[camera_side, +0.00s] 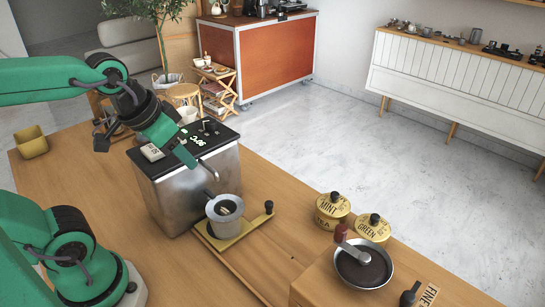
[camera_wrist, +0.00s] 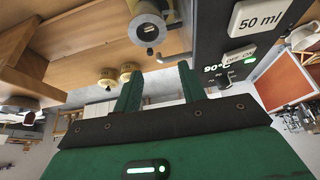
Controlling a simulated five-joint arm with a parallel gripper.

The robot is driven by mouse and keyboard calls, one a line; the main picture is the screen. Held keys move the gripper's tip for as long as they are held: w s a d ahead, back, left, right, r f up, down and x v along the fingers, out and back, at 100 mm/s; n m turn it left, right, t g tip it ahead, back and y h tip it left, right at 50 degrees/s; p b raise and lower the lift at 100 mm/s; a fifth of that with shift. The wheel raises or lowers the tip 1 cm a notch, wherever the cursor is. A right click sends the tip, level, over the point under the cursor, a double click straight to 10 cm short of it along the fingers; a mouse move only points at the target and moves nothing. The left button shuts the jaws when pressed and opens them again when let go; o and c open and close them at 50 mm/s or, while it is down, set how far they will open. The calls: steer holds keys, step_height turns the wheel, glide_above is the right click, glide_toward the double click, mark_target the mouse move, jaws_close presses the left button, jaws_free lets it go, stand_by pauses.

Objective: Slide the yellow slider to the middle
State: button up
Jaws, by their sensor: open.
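A yellow slide piece (camera_side: 240,230) lies on the wooden counter in front of the steel machine in the side view. It has a black knob at its right end and a metal cup (camera_side: 224,212) stands over it, hiding part of it. My gripper (camera_side: 188,157) is above the machine's top panel, up and left of the yellow piece and apart from it. In the wrist view my gripper (camera_wrist: 159,70) shows two green fingers spread, with nothing between them. The cup (camera_wrist: 148,27) appears there beyond the fingers. I cannot clearly make out the yellow piece in the wrist view.
The steel machine (camera_side: 197,185) with a black top stands beside the yellow piece. Two yellow tins (camera_side: 332,207) (camera_side: 373,228) and a wooden box (camera_side: 325,285) with a crank and a "FINE" label are to the right. A yellow bin (camera_side: 32,143) stands at far left.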

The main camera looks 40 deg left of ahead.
steer(key=w+d+f+m+g, duration=0.1)
steer(key=w+d+f+g, duration=0.2)
steer(key=w, duration=0.7)
steer(key=m+g, duration=0.2)
glide_above(269, 202)
steer(key=f, duration=1.1)
steer(key=shift+s+f, duration=0.15)
steer(key=shift+s, duration=0.05)
steer(key=shift+w+f, duration=0.15)
steer(key=shift+f, duration=0.15)
steer(key=shift+f, duration=0.15)
steer(key=shift+f, duration=3.75)
jaws_close()
